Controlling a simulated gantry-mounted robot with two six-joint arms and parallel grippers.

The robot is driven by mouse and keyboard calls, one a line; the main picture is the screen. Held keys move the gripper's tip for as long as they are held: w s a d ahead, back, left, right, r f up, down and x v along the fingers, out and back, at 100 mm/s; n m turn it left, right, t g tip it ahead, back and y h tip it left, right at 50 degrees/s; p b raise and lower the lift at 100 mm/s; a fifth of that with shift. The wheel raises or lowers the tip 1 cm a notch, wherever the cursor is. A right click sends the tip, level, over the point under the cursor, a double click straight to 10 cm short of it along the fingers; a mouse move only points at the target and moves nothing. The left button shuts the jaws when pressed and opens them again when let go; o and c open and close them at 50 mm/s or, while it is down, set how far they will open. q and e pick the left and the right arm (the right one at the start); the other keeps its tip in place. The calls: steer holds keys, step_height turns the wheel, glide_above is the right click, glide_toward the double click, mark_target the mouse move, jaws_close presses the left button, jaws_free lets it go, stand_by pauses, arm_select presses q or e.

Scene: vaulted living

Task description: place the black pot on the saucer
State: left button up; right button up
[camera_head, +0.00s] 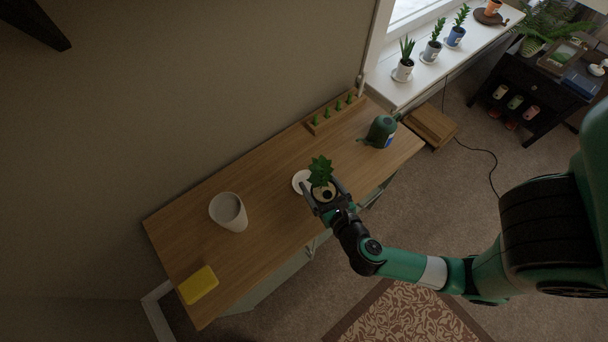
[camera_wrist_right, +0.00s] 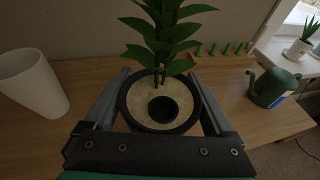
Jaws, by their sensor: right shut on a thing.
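The black pot (camera_wrist_right: 128,112) has a dark rim, pale soil with a dark round hole, and a leafy green plant. My right gripper (camera_wrist_right: 160,100) is shut on the pot, with one finger on each side of it. In the head view the right gripper (camera_head: 325,196) holds the pot and its plant (camera_head: 320,171) over the table, overlapping the saucer's right side. The white saucer (camera_head: 299,182) lies on the table and is partly hidden by the plant and gripper. I cannot tell the gap between pot and saucer. My left gripper is not in view.
On the wooden table (camera_head: 262,175) stand a white container (camera_head: 228,212), a yellow block (camera_head: 198,285), a green watering can (camera_head: 380,132) and a wooden holder with small green plants (camera_head: 334,116). A windowsill (camera_head: 400,90) with potted plants is at the upper right.

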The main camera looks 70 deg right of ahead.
steer(key=w+d+f+b, duration=0.2)
steer(key=w+d+f, duration=0.2)
steer(key=w+d+f+b, duration=0.2)
steer(key=w+d+f, duration=0.2)
steer(key=shift+d+f, duration=0.15)
steer(key=shift+d, duration=0.2)
steer(key=f+b, duration=0.2)
steer(key=f, duration=0.1)
steer(key=f+b, duration=0.1)
steer(key=b, duration=0.1)
steer(key=shift+w+d+f, duration=0.15)
steer(key=shift+w+d, duration=0.1)
steer(key=shift+d, duration=0.05)
steer(key=shift+s+p, duration=0.1)
steer(key=shift+p, duration=0.2)
steer(key=o, duration=1.4)
steer(key=shift+c, duration=0.2)
